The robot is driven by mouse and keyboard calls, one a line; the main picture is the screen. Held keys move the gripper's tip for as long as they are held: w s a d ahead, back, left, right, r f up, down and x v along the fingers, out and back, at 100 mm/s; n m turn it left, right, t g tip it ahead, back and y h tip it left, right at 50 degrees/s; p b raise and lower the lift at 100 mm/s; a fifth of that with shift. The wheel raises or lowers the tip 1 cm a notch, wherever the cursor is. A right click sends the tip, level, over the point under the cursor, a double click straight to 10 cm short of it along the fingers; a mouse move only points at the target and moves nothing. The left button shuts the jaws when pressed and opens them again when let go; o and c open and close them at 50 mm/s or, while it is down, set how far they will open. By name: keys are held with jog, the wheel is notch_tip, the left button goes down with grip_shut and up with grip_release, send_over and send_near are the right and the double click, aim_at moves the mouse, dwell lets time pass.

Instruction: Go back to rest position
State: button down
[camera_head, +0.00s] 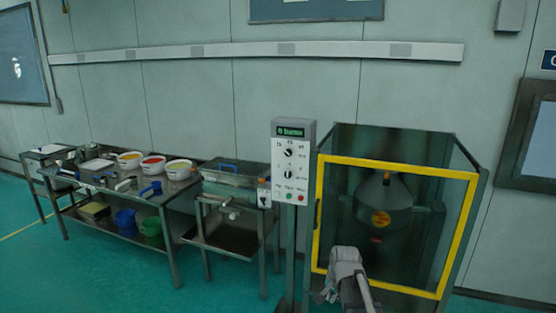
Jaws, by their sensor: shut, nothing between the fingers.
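My gripper (328,290) is at the lower middle right, at the grey end of my arm, in front of the sieve cabinet. It is shut and holds nothing; its fingertips are small and hard to make out. The sieve cabinet (470,230) has a clear front door with a yellow frame (395,167), which looks closed. Behind the door is a dark rounded machine (384,205) with an orange label. My arm overlaps the lower left of the door in the picture; I cannot tell whether it touches it.
A control panel (291,160) with knobs and buttons stands on a post left of the cabinet. Further left are a metal sink (232,187) and a steel table (165,193) with several bowls. Blue (125,220) and green (151,230) buckets sit below. Green floor at lower left is clear.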

jog(key=s+n+g+h, duration=0.1)
jog(key=s+n+g, duration=0.1)
jog(key=s+n, duration=0.6)
jog(key=shift+s+f, duration=0.15)
jog(key=shift+s, duration=3)
jog(key=shift+d, duration=0.15)
